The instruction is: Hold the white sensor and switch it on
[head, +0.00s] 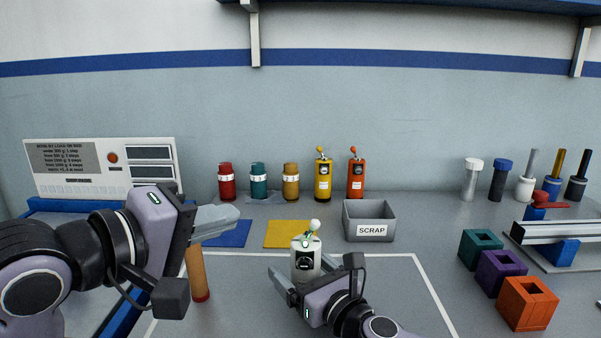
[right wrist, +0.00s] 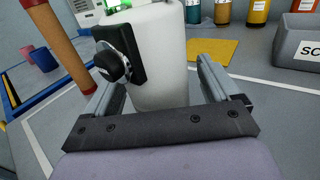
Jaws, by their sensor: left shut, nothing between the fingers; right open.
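The white sensor (head: 297,243) stands upright on the grey bench, with a white ball-topped lever, a green part on top and a black dial plate on its side. In the right wrist view the white sensor (right wrist: 160,65) stands between the fingers, its black knob at left. My right gripper (head: 300,274) is open, with one finger on each side of the sensor's body; firm contact cannot be seen. My left gripper (head: 222,219) is shut and empty, left of the sensor and apart from it.
A brown cylinder (head: 199,275) stands below my left gripper. Blue (head: 230,234) and yellow (head: 288,234) mats lie behind. A grey SCRAP bin (head: 370,233) is at back right. Yellow (head: 323,181) and orange (head: 356,181) devices stand by the wall. Coloured blocks (head: 527,304) are at right.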

